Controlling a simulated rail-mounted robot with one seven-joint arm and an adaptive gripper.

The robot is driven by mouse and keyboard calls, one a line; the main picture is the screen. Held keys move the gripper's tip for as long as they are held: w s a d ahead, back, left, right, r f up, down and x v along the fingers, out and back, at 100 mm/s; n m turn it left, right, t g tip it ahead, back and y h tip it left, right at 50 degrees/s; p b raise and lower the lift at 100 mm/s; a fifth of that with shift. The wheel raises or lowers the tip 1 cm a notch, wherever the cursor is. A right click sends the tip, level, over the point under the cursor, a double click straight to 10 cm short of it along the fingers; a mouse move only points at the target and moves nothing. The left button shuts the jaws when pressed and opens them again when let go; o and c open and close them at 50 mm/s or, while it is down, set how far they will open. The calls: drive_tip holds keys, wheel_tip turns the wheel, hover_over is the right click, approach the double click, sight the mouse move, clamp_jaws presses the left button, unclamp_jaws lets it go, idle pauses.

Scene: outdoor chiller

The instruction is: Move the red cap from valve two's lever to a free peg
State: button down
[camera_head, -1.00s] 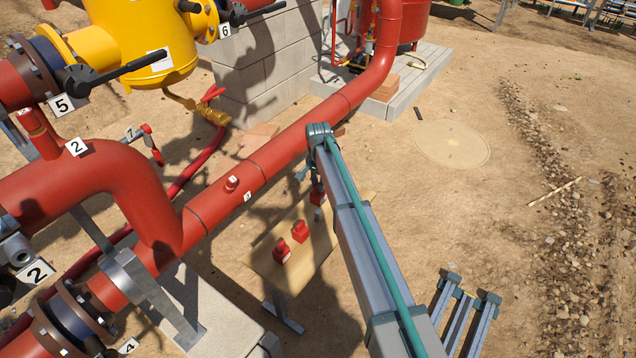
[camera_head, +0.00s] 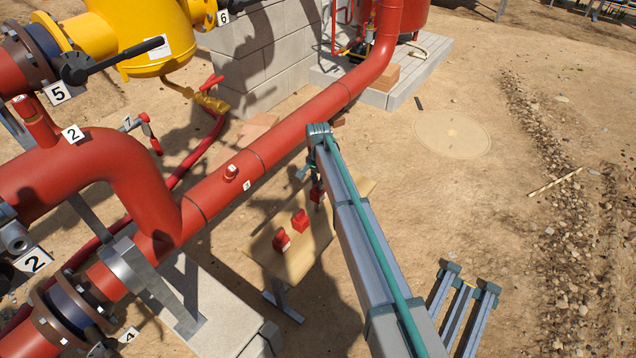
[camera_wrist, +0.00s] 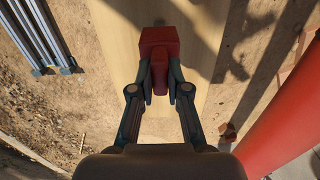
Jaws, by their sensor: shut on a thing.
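My gripper (camera_wrist: 159,88) is shut on a red cap (camera_wrist: 160,48), which sits between its two fingers in the wrist view. The cap is over the pale wooden board (camera_wrist: 121,50). I cannot tell whether it touches the board or a peg. In the head view the held cap (camera_head: 317,193) shows beside my arm, at the board's (camera_head: 317,245) far end. Two other red caps (camera_head: 281,240) and (camera_head: 300,221) are on the board. Tags marked 2 (camera_head: 72,133) are on the red pipework at the left. Valve two's lever cannot be made out.
A thick red pipe (camera_head: 270,150) runs diagonally beside the board, and along the right of the wrist view (camera_wrist: 290,125). A yellow vessel (camera_head: 150,35) with a black lever (camera_head: 125,58) is at upper left. Open sandy ground lies to the right.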

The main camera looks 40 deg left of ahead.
sight(318, 192)
drive_tip(key=shift+f, duration=0.1)
drive_tip(key=shift+f, duration=1.45)
drive_tip(key=shift+f+b, duration=0.45)
drive_tip(key=shift+f, duration=0.8)
drive_tip(key=c, duration=0.6)
unclamp_jaws()
drive_tip(key=shift+r, duration=0.1)
drive_tip(key=shift+r+p, duration=1.85)
drive_tip(key=shift+r, duration=1.55)
